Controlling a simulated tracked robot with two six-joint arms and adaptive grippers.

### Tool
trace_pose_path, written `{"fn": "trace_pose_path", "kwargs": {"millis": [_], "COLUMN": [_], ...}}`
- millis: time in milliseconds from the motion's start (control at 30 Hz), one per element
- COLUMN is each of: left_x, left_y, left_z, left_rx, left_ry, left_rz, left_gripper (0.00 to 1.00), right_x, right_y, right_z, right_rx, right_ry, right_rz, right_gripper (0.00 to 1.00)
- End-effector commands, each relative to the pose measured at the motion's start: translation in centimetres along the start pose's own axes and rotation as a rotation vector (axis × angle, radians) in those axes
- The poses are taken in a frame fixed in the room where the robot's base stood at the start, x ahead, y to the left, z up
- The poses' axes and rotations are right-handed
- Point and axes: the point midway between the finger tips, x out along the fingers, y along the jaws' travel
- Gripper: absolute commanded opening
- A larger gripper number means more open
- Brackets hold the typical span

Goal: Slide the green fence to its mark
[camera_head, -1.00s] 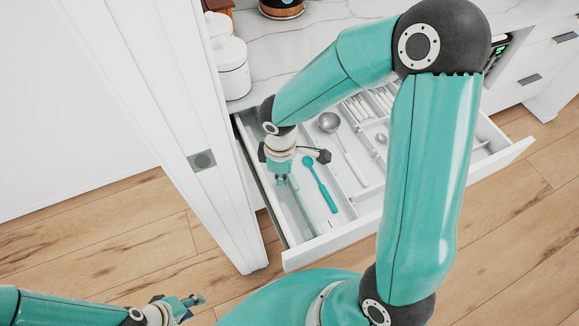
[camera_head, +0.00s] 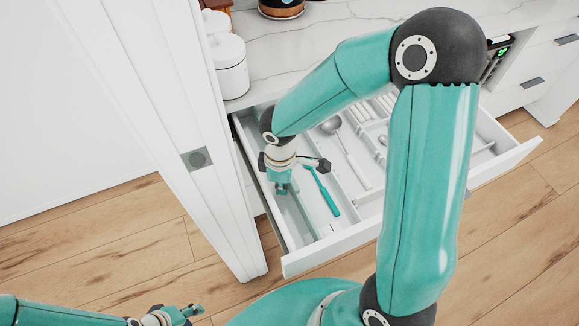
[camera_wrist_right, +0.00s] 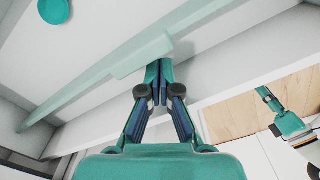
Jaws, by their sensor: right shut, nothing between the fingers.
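The green fence (camera_wrist_right: 92,90) is a pale green bar with a raised block at its middle, lying across the drawer floor in the right wrist view. In the head view it is a faint strip (camera_head: 303,217) in the drawer's left compartment, partly hidden by my right gripper. My right gripper (camera_head: 281,190) is shut and empty, pointing down in that compartment. In the wrist view its fingertips (camera_wrist_right: 160,72) are right beside the fence's block; I cannot tell if they touch. My left gripper (camera_head: 192,312) is low over the floor, outside the drawer. I cannot make out the mark.
A teal spoon (camera_head: 327,197) lies right of the fence; its bowl (camera_wrist_right: 54,9) shows in the wrist view. A ladle (camera_head: 332,126) and other cutlery fill compartments further right. The white drawer front (camera_head: 335,249) and the white cabinet panel (camera_head: 205,190) at left bound the space.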

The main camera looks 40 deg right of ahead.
Motion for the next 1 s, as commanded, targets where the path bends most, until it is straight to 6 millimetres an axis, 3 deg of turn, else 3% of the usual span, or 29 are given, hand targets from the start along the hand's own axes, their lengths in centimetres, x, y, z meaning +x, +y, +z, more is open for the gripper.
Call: {"fn": "trace_pose_path", "kwargs": {"millis": [1000], "left_x": [-0.4], "left_y": [0.1], "left_z": [0.0], "left_rx": [0.0], "left_ry": [0.0], "left_rz": [0.0], "left_gripper": [0.4], "right_x": [-0.1], "right_y": [1.7], "right_z": [2.9], "right_rx": [0.002], "right_ry": [-0.001], "right_rz": [0.0], "right_gripper": [0.0]}}
